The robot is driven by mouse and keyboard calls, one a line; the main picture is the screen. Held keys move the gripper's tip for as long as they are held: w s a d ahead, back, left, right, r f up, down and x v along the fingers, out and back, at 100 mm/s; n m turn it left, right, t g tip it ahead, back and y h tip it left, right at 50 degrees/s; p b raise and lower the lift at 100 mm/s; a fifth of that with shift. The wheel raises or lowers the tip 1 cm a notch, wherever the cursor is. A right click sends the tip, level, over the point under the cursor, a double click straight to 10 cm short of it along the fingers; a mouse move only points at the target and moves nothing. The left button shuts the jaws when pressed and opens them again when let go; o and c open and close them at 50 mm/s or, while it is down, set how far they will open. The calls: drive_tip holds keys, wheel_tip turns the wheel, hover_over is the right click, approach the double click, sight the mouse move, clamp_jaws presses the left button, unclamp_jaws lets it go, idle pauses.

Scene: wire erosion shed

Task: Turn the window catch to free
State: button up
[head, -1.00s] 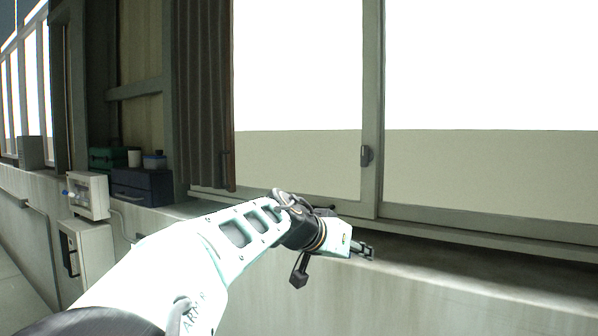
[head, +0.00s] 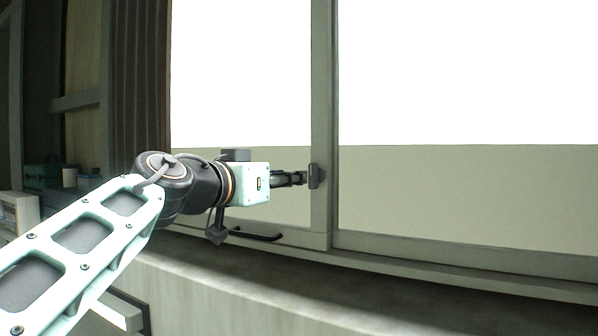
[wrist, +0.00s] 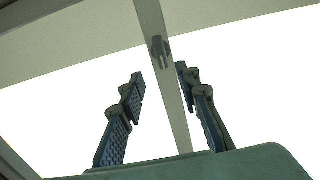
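The window catch (head: 317,176) is a small dark fitting on the grey upright (head: 323,100) between two bright panes. In the wrist view the catch (wrist: 160,48) lies ahead of the fingertips, in line with the gap between them. My gripper (head: 303,178) points at the catch from the left, with its tips very close to it in the head view. In the wrist view my gripper (wrist: 159,74) is open, its two dark padded fingers apart with nothing between them. I cannot tell whether a fingertip touches the catch.
A black bar handle (head: 256,235) sits on the lower window rail below my gripper. A concrete sill (head: 330,285) runs below the window. A pleated dark curtain (head: 140,80) hangs at the left.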

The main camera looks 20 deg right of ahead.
sight(311, 170)
drive_tip(key=p+x, duration=0.1)
drive_tip(key=x, duration=0.6)
drive_tip(key=r+p+x, duration=0.1)
drive_tip(key=x, duration=0.2)
drive_tip(key=shift+w+d+p, duration=0.15)
drive_tip(key=shift+w+p, duration=0.1)
drive_tip(key=shift+p, duration=0.1)
clamp_jaws()
